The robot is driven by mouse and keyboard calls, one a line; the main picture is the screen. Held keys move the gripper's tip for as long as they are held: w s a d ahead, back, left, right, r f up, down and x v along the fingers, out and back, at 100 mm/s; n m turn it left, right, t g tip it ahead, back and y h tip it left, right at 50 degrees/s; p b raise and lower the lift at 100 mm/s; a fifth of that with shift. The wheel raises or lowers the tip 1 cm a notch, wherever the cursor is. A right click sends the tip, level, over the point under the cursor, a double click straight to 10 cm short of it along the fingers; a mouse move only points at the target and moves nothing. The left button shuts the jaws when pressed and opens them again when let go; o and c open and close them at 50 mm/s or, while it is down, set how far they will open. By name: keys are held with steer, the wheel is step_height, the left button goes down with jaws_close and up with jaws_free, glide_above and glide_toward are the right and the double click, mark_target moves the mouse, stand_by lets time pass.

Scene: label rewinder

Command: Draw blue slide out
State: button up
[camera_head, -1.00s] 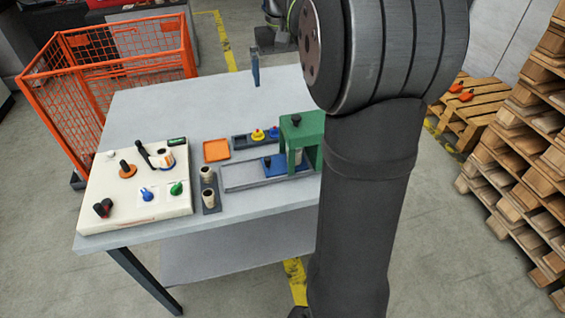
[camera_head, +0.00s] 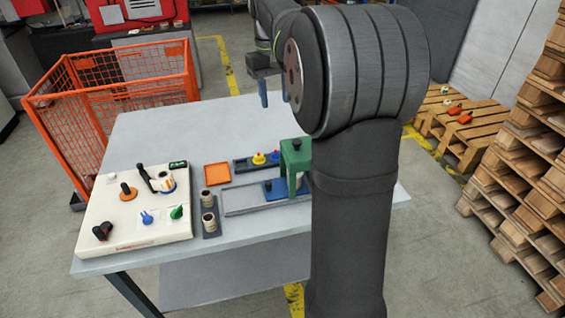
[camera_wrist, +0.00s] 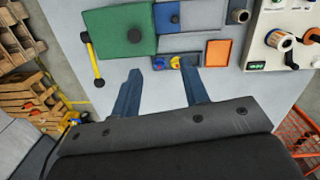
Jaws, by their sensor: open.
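The blue slide (camera_head: 273,190) sits on a grey rail (camera_head: 240,199) at the front middle of the table, partly under the green frame (camera_head: 296,158). It has a dark knob on top. In the wrist view the blue slide (camera_wrist: 166,17) shows beside the green block (camera_wrist: 127,29), which hides part of it. My gripper (camera_head: 274,97) is at the back of the table, above it and apart from the slide. In the wrist view my gripper (camera_wrist: 161,72) is open and empty, its two blue fingers spread wide.
A dark tray with a yellow knob (camera_head: 258,158), an orange tray (camera_head: 217,173) and a holder with two rolls (camera_head: 208,200) are near the rail. A cream control panel (camera_head: 138,205) stands at left. The back left of the table (camera_head: 190,125) is clear.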

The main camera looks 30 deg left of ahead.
steer(key=s+a+f+n+h, duration=0.35)
steer(key=a+f+n, duration=0.4)
steer(key=f, duration=0.35)
glide_toward(267, 182)
steer(key=x, duration=0.8)
steer(key=shift+d+f, duration=0.25)
steer(key=shift+f, duration=0.1)
jaws_close()
steer(key=shift+a, duration=0.1)
